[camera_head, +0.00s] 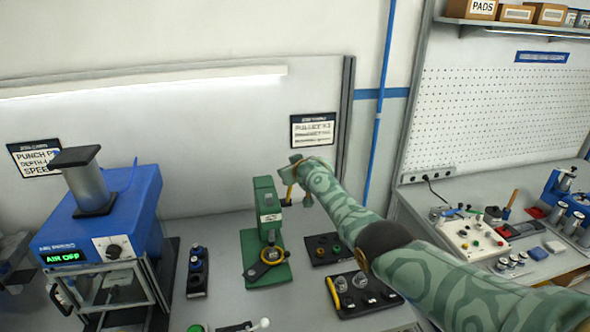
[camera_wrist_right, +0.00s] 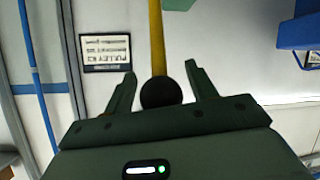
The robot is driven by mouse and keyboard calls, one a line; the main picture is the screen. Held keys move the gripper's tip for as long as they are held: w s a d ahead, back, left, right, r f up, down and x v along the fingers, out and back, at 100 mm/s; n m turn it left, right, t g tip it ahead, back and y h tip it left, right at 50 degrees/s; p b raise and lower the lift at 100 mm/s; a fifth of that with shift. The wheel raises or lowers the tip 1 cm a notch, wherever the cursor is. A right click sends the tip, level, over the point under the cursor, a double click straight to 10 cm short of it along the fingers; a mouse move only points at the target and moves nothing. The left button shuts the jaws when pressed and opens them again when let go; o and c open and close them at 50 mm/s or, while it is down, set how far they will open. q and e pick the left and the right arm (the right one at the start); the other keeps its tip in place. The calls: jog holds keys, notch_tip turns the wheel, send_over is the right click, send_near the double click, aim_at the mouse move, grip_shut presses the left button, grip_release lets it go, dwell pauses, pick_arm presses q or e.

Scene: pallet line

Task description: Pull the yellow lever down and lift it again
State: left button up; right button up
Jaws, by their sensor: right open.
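The green press (camera_head: 268,222) stands on the bench in the head view. Its yellow lever (camera_head: 289,193) shows as a short yellow bar beside the press head, partly hidden by my right gripper (camera_head: 297,170). In the right wrist view the yellow lever (camera_wrist_right: 156,38) runs down to a black ball knob (camera_wrist_right: 161,93). The knob lies between the two fingers of my right gripper (camera_wrist_right: 160,74), which is open with visible gaps on both sides. My left gripper is not in view.
A blue machine (camera_head: 104,215) stands left of the press. Black trays with small parts (camera_head: 330,249) lie right of the press, below my right arm. A side bench with a control box (camera_head: 468,238) is farther right. A wall panel stands behind the press.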

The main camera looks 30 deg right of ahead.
jog(key=p+v, duration=0.5)
jog(key=v, duration=1.1)
jog(key=shift+s, duration=0.1)
